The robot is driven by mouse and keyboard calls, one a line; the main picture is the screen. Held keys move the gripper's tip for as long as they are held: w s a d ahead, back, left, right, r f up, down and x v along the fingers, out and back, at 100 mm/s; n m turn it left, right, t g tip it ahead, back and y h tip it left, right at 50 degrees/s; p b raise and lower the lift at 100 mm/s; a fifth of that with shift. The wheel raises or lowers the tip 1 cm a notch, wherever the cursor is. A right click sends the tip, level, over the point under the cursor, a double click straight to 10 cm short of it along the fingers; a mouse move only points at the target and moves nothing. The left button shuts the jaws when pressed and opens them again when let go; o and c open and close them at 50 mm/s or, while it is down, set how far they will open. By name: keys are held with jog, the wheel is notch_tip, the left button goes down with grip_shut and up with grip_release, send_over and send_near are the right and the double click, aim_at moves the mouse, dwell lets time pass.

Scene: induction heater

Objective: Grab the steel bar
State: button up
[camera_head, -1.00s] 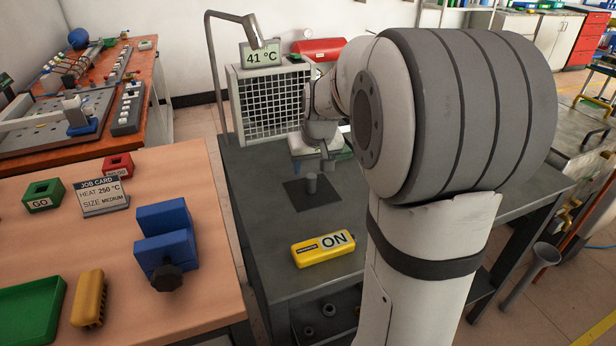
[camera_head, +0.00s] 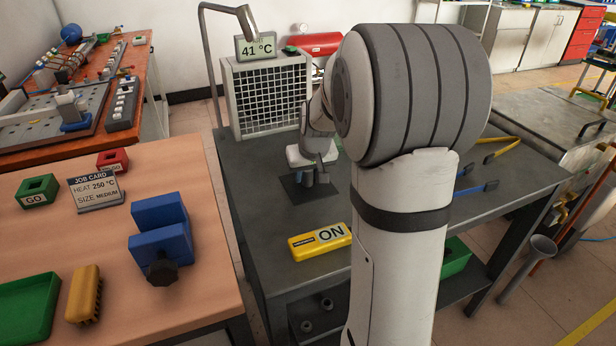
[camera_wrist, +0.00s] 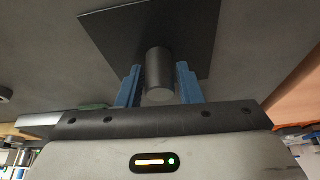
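The steel bar is a short grey cylinder (camera_wrist: 159,72) standing upright on a dark square plate (camera_wrist: 205,20) in the wrist view. My gripper (camera_wrist: 158,68) has its two blue fingers apart, one on each side of the bar, with a narrow gap on both sides. In the head view the bar (camera_head: 308,179) shows small under my gripper (camera_head: 312,168), partly hidden by it. The dark plate (camera_head: 292,192) lies on the grey bench there.
A grille-fronted heater (camera_head: 268,95) with a 41 °C display (camera_head: 256,46) stands behind the bar. A yellow ON box (camera_head: 319,242) lies in front. A job card (camera_head: 95,193) and blue block (camera_head: 162,235) are on the wooden table at left.

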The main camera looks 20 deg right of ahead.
grip_shut()
jog(key=shift+r, duration=0.1)
